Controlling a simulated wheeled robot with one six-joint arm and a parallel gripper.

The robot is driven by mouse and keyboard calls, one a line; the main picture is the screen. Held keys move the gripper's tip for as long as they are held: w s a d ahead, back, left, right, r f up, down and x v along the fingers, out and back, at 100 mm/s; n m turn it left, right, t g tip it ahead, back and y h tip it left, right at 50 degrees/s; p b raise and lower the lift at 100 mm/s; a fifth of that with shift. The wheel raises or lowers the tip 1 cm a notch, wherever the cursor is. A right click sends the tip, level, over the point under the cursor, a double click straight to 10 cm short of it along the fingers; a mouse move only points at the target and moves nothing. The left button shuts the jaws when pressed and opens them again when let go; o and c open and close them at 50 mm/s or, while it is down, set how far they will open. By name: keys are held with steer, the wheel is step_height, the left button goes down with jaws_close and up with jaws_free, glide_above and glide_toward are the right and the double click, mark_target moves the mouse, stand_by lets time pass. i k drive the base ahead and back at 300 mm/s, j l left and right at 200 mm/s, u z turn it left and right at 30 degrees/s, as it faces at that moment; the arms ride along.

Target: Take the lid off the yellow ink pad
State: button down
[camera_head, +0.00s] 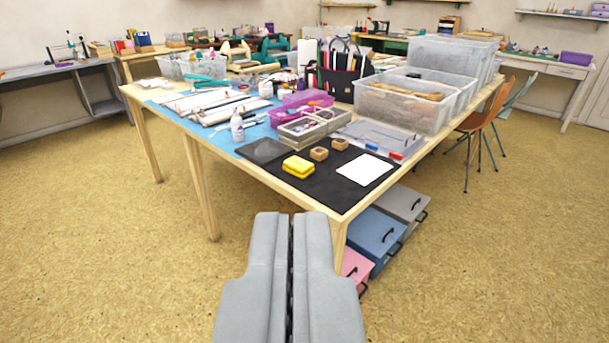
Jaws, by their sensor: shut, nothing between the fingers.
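The yellow ink pad (298,167) sits on a black mat (341,199) near the front corner of the wooden table. It looks like a small yellow box, and I cannot make out where the lid meets the base. My gripper (292,216) is shut and empty at the bottom centre of the view. It is in front of the table's near corner, well apart from the ink pad.
Two wooden stamp blocks (319,153) and a white sheet (363,169) lie near the ink pad. A grey stamp tray (300,130) and clear plastic bins (403,108) stand behind. Coloured drawers (375,238) are under the table. The floor in front is clear.

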mark_target(302, 166)
steer(key=i+j+u, duration=0.1)
steer(key=i, duration=0.5)
steer(key=i+j+u, duration=0.15)
steer(key=i, duration=0.5)
steer(key=j, duration=0.1)
